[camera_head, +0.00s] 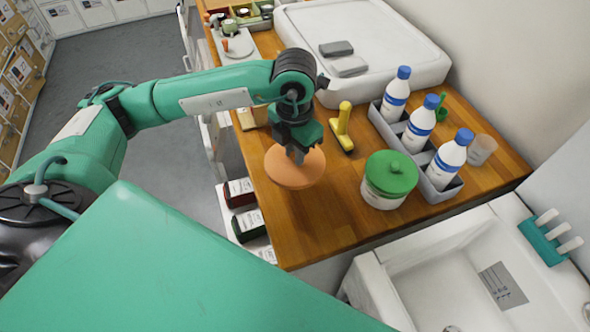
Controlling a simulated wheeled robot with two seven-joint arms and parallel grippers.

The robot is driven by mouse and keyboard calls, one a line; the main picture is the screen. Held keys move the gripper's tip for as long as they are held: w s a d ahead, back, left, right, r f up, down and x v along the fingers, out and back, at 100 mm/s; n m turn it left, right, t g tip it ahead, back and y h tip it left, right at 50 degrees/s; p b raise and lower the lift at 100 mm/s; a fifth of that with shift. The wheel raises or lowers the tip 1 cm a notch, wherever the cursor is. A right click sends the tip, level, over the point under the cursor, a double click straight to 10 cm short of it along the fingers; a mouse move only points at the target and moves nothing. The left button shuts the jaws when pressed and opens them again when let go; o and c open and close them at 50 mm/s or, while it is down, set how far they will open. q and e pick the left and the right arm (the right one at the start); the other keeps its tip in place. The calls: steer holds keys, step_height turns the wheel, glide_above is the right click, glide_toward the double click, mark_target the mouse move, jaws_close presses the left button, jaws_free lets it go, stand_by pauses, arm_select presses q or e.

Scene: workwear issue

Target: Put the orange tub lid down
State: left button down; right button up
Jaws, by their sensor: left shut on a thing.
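The orange tub lid (288,174) is a flat, round disc held level above the wooden counter (330,222), near its front edge. My left gripper (297,156) comes down on it from above and is shut on it at the middle, where the fingers hide the grasped part. A shadow lies on the counter below the lid, so it seems to be raised. My right gripper is not in view.
A white tub with a green lid (390,175) stands right of the orange lid. A yellow-handled tool (342,127) lies behind. Bottles in a grey caddy (441,192) stand further right. A white sink (440,265) is at lower right. Counter left of the green-lidded tub is clear.

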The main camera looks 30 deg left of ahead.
mark_target(295, 174)
arm_select(q)
step_height(295, 174, down, 4)
steer(key=shift+f+p, duration=0.1)
steer(key=shift+p, duration=0.2)
steer(key=shift+f, duration=0.5)
step_height(295, 174, down, 4)
steer(key=shift+r+p, duration=0.2)
steer(key=shift+p, duration=0.25)
steer(key=shift+f, duration=0.15)
steer(key=c, duration=1.3)
jaws_free()
